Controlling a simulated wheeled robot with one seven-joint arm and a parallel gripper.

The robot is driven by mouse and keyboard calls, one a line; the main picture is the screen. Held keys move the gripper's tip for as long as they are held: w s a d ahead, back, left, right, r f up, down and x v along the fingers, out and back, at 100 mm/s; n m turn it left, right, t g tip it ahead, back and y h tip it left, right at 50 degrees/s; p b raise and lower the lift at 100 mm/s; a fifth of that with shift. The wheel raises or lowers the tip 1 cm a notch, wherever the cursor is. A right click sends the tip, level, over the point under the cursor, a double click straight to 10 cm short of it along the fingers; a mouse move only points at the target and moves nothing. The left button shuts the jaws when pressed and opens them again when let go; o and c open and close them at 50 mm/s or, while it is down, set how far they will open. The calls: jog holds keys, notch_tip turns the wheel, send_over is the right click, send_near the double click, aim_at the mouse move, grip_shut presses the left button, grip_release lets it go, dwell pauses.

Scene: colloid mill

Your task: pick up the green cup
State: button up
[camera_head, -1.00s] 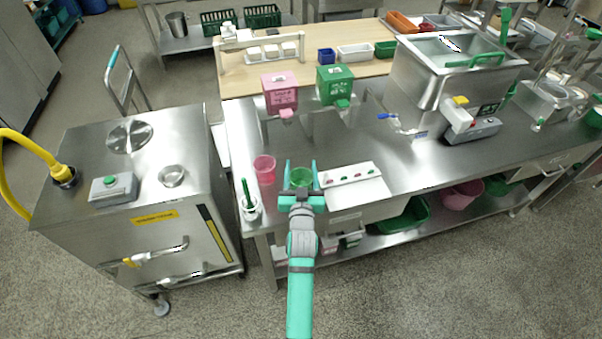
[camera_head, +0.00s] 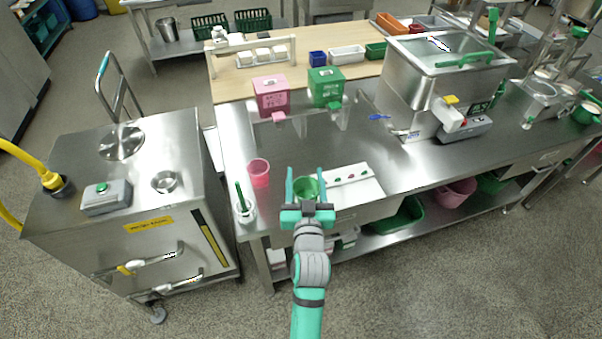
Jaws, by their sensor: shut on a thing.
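The green cup (camera_head: 307,187) is at the front edge of the steel table, between the two fingers of my gripper (camera_head: 306,185). My gripper reaches in from the front with a teal finger on each side of the cup and is shut on it. The cup looks a little tilted. Whether its base touches the tabletop is hidden behind my gripper.
A pink cup (camera_head: 259,173) stands to the left, and a metal beaker with a green-handled tool (camera_head: 244,210) is near the table corner. A white tray (camera_head: 358,194) with small pieces lies close on the right. Pink (camera_head: 271,95) and green (camera_head: 325,86) dispensers stand behind.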

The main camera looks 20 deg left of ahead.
aim_at(311, 187)
jog(key=shift+s+d+r, duration=0.4)
jog(key=shift+s+d, duration=0.1)
jog(key=shift+s, duration=0.15)
jog(key=shift+s+d+r, duration=0.35)
jog(key=shift+s+d, duration=0.1)
jog(key=shift+s, duration=0.25)
jog(key=shift+s+d+r, duration=0.4)
jog(key=shift+s+d, duration=0.1)
jog(key=shift+s, duration=0.15)
